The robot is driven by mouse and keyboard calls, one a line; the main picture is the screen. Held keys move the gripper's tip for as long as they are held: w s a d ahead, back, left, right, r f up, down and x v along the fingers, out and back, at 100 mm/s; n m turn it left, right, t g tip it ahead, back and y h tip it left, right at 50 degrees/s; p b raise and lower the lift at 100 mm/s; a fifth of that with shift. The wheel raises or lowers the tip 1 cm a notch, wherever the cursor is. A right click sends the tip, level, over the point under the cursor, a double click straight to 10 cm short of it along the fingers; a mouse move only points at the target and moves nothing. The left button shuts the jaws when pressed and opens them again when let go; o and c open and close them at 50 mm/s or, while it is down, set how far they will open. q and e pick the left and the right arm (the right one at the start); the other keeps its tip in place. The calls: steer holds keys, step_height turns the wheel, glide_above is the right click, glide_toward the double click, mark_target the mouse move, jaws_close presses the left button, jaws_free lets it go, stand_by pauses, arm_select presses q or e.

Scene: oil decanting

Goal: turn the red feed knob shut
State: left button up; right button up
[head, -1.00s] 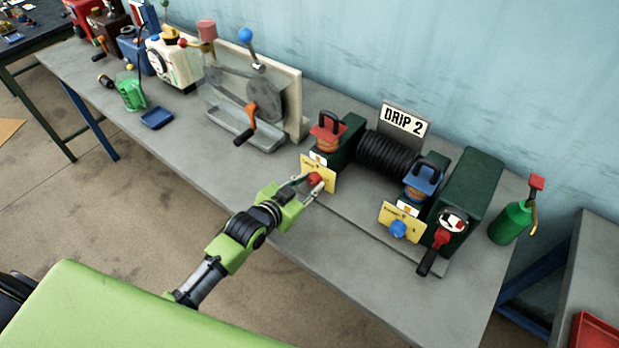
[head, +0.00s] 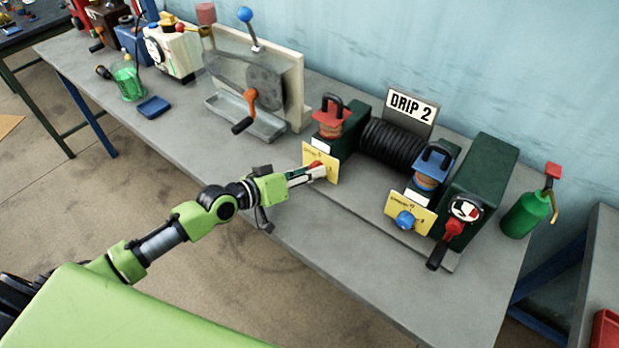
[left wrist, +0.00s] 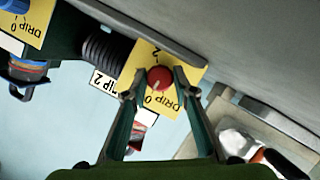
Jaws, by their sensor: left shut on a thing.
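The red feed knob (left wrist: 159,78) sits on a yellow plate (left wrist: 178,62) marked DRIP 0 and 2. In the left wrist view the plate appears upside down. A pale line on the knob points toward the DRIP 0 side. My left gripper (left wrist: 159,82) is shut on the knob, one finger at each side. In the head view the left gripper (head: 320,172) reaches the yellow plate (head: 332,157) from the left and mostly hides the red knob (head: 314,164). My right gripper is not in view.
A blue knob (head: 405,220) sits on a second yellow plate to the right. A grey disc machine with an orange crank (head: 250,103) stands left. The front of the bench is clear.

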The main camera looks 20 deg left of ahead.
arm_select(q)
steer(key=shift+f, duration=0.1)
stand_by(0.5)
steer(key=o, duration=0.8)
steer(key=shift+o, duration=0.2)
steer(key=v, duration=1)
steer(key=shift+a+f, duration=0.1)
steer(key=shift+v, duration=1)
